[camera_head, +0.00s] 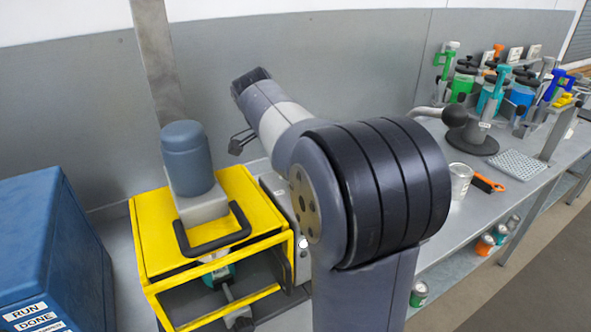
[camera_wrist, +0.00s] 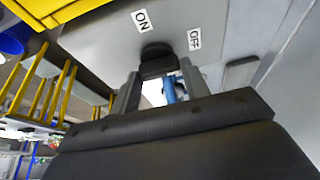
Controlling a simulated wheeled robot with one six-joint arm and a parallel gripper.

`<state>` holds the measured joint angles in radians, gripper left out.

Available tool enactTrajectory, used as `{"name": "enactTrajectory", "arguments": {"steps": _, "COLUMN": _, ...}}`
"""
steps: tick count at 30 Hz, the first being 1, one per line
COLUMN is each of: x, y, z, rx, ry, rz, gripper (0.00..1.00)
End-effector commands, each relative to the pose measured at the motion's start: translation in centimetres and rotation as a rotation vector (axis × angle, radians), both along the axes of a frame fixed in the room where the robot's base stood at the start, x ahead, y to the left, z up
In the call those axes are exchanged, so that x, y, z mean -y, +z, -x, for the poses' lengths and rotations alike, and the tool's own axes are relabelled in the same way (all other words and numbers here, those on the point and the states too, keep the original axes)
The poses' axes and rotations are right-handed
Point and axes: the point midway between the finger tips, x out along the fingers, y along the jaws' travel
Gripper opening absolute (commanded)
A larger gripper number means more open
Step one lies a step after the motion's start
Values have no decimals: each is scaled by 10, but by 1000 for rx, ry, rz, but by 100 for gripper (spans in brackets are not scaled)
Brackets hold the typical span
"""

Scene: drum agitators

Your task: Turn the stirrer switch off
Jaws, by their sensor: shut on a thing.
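The stirrer switch (camera_wrist: 156,51) shows in the wrist view as a black handle on a grey panel (camera_wrist: 95,42). An ON label (camera_wrist: 141,19) lies at its upper left and an OFF label (camera_wrist: 194,39) at its upper right. My gripper (camera_wrist: 158,72) has a finger on each side of the handle and is shut on it. I cannot tell which label the handle points to. In the head view, the stirrer has a blue motor (camera_head: 187,150) over a yellow guard (camera_head: 151,235) with a black handle (camera_head: 214,241). My arm hides the gripper and switch there.
A blue cabinet (camera_head: 45,245) with RUN and DONE labels stands left of the guard. A metal post rises behind the motor. A grey wall runs behind the bench.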

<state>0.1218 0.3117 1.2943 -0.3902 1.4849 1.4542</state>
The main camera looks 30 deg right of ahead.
Motion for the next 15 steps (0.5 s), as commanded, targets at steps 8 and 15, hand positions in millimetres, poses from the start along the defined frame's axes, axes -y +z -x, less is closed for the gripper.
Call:
{"name": "enactTrajectory", "arguments": {"steps": 8, "x": 0, "y": 0, "z": 0, "rx": 1, "ry": -1, "rz": 0, "gripper": 55}}
{"name": "enactTrajectory", "arguments": {"steps": 15, "x": 0, "y": 0, "z": 0, "rx": 1, "ry": 0, "rz": 0, "gripper": 65}}
